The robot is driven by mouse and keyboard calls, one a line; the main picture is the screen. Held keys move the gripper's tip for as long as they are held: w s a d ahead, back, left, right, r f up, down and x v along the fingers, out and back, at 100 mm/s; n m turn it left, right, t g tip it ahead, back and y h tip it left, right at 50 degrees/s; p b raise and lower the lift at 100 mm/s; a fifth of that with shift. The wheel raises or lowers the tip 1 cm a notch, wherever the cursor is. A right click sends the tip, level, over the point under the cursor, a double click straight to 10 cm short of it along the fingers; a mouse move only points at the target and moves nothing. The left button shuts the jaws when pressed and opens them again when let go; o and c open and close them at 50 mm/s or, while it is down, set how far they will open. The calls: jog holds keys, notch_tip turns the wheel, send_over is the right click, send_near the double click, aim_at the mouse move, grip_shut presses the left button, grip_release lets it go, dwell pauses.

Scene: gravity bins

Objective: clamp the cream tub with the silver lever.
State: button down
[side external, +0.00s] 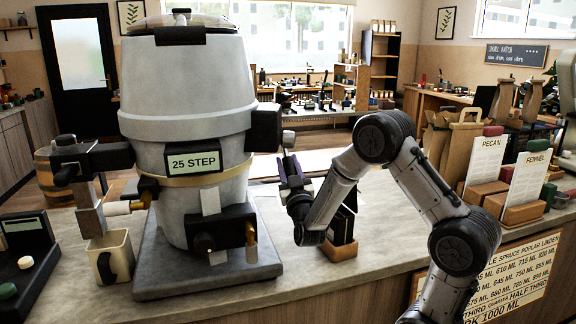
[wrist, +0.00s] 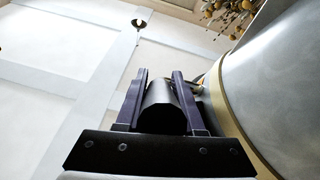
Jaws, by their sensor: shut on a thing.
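The large pale tub (side external: 195,105), labelled "25 STEP", stands upright on a dark grey base, with a tan band around it. Its curved wall (wrist: 285,85) fills the right of the wrist view. My gripper (side external: 291,172) is just right of the tub, below a black block on its side. In the wrist view, my gripper's two fingers (wrist: 160,102) are shut on a black rounded grip (wrist: 163,106) between them. A small metallic piece (wrist: 196,88) shows beside the right finger.
A cream mug (side external: 110,257) stands under the metal fitting left of the tub. A wooden block with black panels (side external: 341,248) is close below my arm. Card stands and paper bags (side external: 455,145) are at the right.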

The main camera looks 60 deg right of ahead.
jog(key=shift+s+a+r+g+y, duration=0.3)
jog(key=shift+r+g+y, duration=0.15)
jog(key=shift+y, duration=0.15)
jog(key=c, duration=0.5)
grip_release()
jog(key=shift+v, duration=6.9)
